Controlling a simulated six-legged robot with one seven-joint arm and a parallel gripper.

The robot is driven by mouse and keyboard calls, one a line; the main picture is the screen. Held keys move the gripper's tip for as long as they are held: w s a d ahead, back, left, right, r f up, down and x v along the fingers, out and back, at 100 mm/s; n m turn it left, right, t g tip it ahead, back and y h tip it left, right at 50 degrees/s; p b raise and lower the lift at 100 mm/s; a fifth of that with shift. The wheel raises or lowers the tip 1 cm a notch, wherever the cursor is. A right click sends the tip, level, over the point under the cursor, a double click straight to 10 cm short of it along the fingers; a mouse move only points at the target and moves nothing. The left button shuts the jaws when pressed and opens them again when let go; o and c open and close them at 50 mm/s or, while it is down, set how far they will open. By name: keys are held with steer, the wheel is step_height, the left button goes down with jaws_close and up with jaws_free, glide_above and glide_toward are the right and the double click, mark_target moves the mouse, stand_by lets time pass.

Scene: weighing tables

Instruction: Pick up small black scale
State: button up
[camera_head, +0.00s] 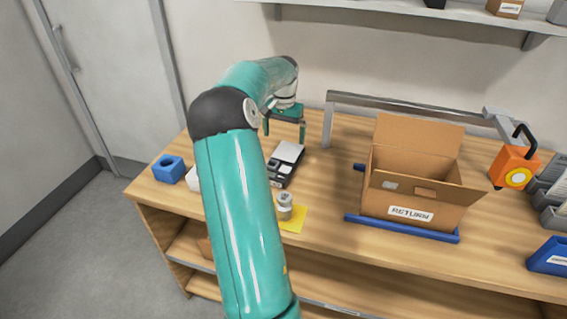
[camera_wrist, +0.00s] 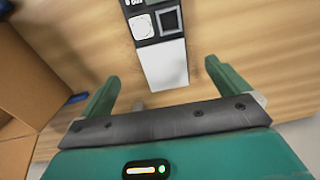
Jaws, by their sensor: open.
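The small black scale (camera_head: 286,162) lies flat on the wooden table, with a pale plate at its far end and a dark panel at its near end. In the wrist view the scale (camera_wrist: 157,40) reaches in from the top edge, its pale plate toward my gripper. My gripper (camera_head: 285,128) is above the table by the scale's far end. In the wrist view my gripper (camera_wrist: 165,85) is open and empty, its two green fingers apart, with the pale plate's end showing between them. My arm hides part of the table left of the scale.
A grey-capped container (camera_head: 285,206) stands on a yellow square (camera_head: 297,220) nearer than the scale. An open cardboard RETURN box (camera_head: 415,190) sits between blue rails at right. A blue block (camera_head: 168,169) is at left.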

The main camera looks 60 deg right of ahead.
mark_target(284, 157)
step_height(284, 157, down, 10)
steer(key=shift+d+f, duration=0.1)
steer(key=shift+f, duration=0.15)
steer(key=c, duration=1)
steer(key=shift+c, duration=0.3)
steer(key=shift+r, duration=0.15)
